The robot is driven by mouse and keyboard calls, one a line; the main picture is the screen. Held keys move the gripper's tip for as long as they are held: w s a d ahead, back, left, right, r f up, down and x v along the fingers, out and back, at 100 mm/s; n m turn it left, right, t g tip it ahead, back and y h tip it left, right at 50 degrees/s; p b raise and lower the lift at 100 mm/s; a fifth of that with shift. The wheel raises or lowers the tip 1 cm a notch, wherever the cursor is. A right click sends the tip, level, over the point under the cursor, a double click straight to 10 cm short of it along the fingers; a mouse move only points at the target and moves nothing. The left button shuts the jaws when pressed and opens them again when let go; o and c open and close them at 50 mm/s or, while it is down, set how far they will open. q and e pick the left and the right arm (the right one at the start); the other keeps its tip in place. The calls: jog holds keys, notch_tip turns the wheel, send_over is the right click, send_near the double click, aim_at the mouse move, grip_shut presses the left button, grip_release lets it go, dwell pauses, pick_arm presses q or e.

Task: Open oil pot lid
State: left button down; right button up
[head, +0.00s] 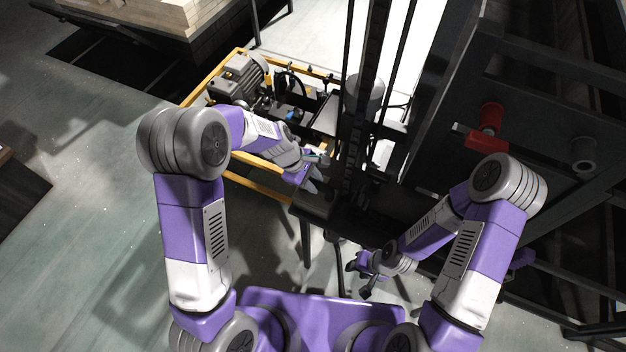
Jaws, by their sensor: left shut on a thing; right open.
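My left gripper (314,176) is shut at the near right corner of the yellow-framed machine, beside the dark upright column. It grips a small thing, taken to be the oil pot lid; its shape is too small and too hidden by the fingers to make out. I cannot tell whether the lid is raised or still on the pot. The oil pot itself cannot be clearly made out. My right gripper (360,275) is open and empty, low in front of the column and apart from the machine.
The yellow frame (207,82) holds a grey motor (238,78) and hoses. A dark column (357,130) with rods stands right of it. A dark steel structure with a red part (490,118) fills the right side. Floor (90,220) at the left is free.

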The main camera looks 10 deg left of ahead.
pick_arm(q)
jog(key=shift+w+r+p, duration=0.1)
jog(key=shift+r+p, duration=0.1)
jog(key=shift+p, duration=0.4)
jog(key=w+g+p, duration=0.1)
jog(key=p, duration=0.2)
jog(key=r+g+p, duration=0.1)
jog(key=p, duration=0.2)
jog(key=shift+w+d+r+g+y+p, duration=0.3)
jog(key=shift+w+y+p, duration=0.1)
jog(key=shift+w+d+n+g+p, duration=0.1)
jog(key=shift+w+n+g+p, duration=0.1)
jog(key=shift+n+g+p, duration=0.15)
jog(key=shift+w+d+r+g+p, duration=0.1)
jog(key=shift+w+r+g+p, duration=0.1)
jog(key=shift+w+g+p, duration=0.15)
jog(key=shift+w+d+r+y, duration=0.1)
jog(key=shift+w+d+y, duration=0.05)
jog(key=shift+w, duration=0.3)
jog(key=shift+w+d+r+y, duration=0.1)
jog(key=shift+w+y, duration=0.05)
jog(key=shift+w, duration=0.3)
